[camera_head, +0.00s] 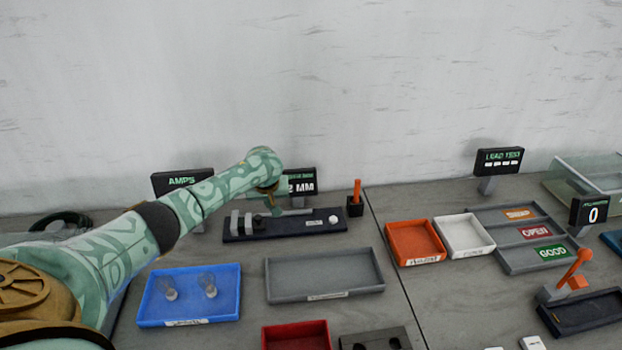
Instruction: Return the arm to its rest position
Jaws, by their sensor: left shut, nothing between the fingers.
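My left arm comes in from the left and reaches over the back left of the table. Its gripper (275,202) is small and partly hidden by my wrist. It is shut and empty, above the dark fixture (285,224) with a grey block and a white knob. I cannot tell whether the fingers touch the fixture. My right gripper is not in view.
A blue tray (148,312) with two clear pieces and an empty grey tray (325,284) lie in front. Orange (414,260) and white (464,250) trays and a sorting rack (490,218) stand right. An AMPS display (182,181) is beside my arm.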

